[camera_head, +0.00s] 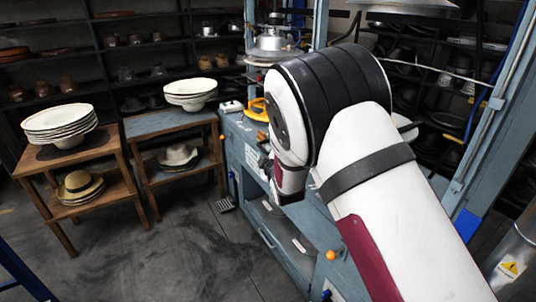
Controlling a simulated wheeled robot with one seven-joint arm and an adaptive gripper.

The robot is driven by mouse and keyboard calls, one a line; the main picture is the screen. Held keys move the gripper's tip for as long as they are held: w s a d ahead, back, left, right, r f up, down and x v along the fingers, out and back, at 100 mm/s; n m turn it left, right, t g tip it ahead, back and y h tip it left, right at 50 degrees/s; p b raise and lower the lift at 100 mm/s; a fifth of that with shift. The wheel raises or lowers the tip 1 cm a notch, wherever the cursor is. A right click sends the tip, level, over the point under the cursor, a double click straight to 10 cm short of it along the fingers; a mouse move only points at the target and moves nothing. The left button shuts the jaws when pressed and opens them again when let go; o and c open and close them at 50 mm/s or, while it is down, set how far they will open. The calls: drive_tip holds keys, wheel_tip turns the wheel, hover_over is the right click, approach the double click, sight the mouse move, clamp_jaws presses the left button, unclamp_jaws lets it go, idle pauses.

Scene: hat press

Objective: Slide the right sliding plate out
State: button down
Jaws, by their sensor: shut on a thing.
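The blue-grey hat press (236,150) stands in the middle, with a metal press head (272,45) above it. My arm crosses in front of its right side and hides most of that part, including most of the right sliding plate. A small dark part of my gripper (265,162) shows at the left edge of my wrist, close to the press front. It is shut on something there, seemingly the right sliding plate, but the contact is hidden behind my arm. A yellow rounded part (254,109) sits on the left of the press top.
An orange knob (331,255) is on the press, below my arm. Two wooden tables on the left hold stacked white hats (60,121) and (190,91) more hats. Shelves of hats line the walls. The grey floor (195,245) in front of the press is clear.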

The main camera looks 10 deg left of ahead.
drive_tip(key=c, duration=1.7)
unclamp_jaws()
drive_tip(key=shift+s+a, duration=0.3)
drive_tip(key=shift+o, duration=0.2)
drive_tip(key=shift+w+d, duration=0.1)
drive_tip(key=shift+d, duration=0.1)
drive_tip(key=v, duration=1.2)
